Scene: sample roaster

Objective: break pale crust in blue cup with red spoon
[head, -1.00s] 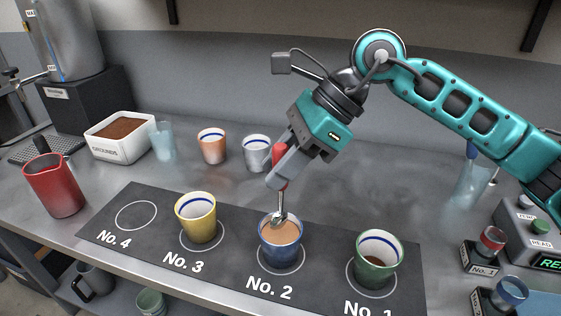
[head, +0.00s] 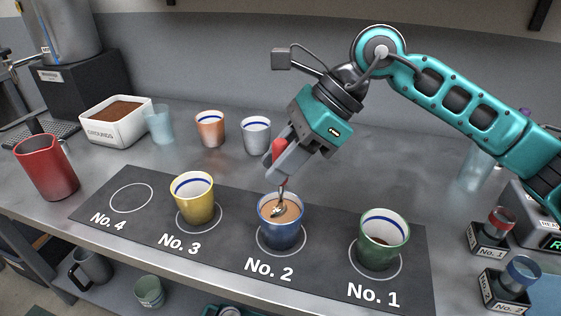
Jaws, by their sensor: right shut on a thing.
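The blue cup (head: 281,234) stands upright on the No. 2 ring of the dark mat (head: 330,266). Its contents show a pale tan surface (head: 290,211). My right gripper (head: 280,163) is above the cup, shut on the red spoon (head: 279,148), whose handle points up between the fingers. The spoon's metal bowl is inside the cup at the left part of the pale surface; I cannot tell how deep it is. My left gripper is not in view.
The yellow cup (head: 194,204) stands on No. 3 and the green cup (head: 383,243) on No. 1. The No. 4 ring (head: 131,198) is empty. A red pitcher (head: 46,169) and a white grounds bin (head: 116,129) are at left. Orange (head: 209,131) and white (head: 256,138) cups stand behind.

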